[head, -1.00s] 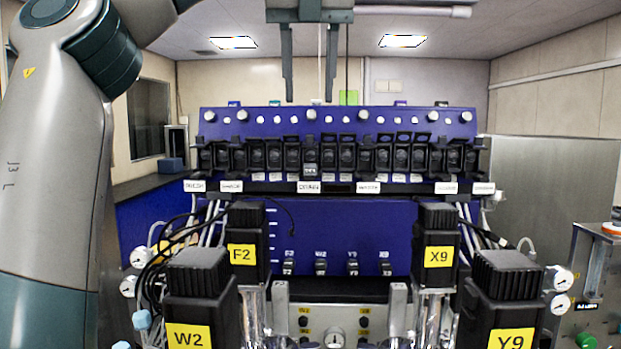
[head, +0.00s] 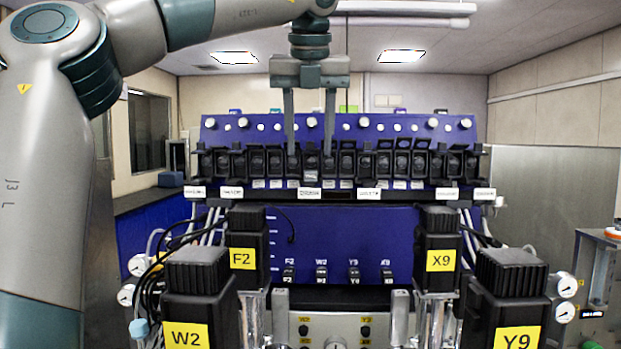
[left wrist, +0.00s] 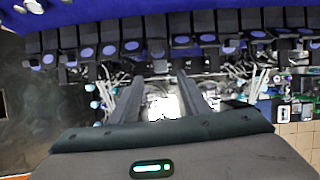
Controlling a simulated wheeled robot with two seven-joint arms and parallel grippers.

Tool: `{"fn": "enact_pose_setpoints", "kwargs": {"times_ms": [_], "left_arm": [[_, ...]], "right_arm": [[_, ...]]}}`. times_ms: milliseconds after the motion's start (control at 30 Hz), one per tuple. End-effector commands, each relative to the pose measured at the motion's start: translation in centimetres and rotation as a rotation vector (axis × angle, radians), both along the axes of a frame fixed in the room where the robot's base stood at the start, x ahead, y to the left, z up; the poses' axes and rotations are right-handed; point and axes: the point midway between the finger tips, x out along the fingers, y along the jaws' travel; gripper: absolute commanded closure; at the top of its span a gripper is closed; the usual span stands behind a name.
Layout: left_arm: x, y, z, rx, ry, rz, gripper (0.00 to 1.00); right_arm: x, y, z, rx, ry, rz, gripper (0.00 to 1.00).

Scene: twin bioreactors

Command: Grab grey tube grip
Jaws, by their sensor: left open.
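A row of dark tube grips runs along the blue panel. One grip (head: 311,174) near the middle looks greyer than its black neighbours, and a greyish one (left wrist: 157,47) also shows near the middle of the left wrist view. My left gripper (head: 309,152) points down, open and empty, with its two fingers spread in front of the row, in line with the greyer grip. The fingertips appear just above it in the head view; the depth gap is hard to tell. My left gripper also shows open in the left wrist view (left wrist: 160,76). My right gripper is not seen.
The blue panel (head: 345,222) carries a label strip below the grips. Black motor units marked W2 (head: 197,290), F2 (head: 247,240), X9 (head: 437,240) and Y9 (head: 510,290) stand in front, with cables and tubes at both sides.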

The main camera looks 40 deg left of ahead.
Motion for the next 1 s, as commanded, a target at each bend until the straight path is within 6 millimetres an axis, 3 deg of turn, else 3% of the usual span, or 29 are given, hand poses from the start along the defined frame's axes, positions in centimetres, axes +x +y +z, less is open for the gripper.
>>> {"fn": "enact_pose_setpoints", "kwargs": {"times_ms": [500,1000], "left_arm": [[1.7,1.3,-4.3,-0.001,0.001,0.0,0.58],[1.8,1.3,-4.6,0.0,-0.001,0.001,0.58]], "right_arm": [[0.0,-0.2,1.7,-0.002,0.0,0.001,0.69],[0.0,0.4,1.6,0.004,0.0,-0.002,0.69]]}}
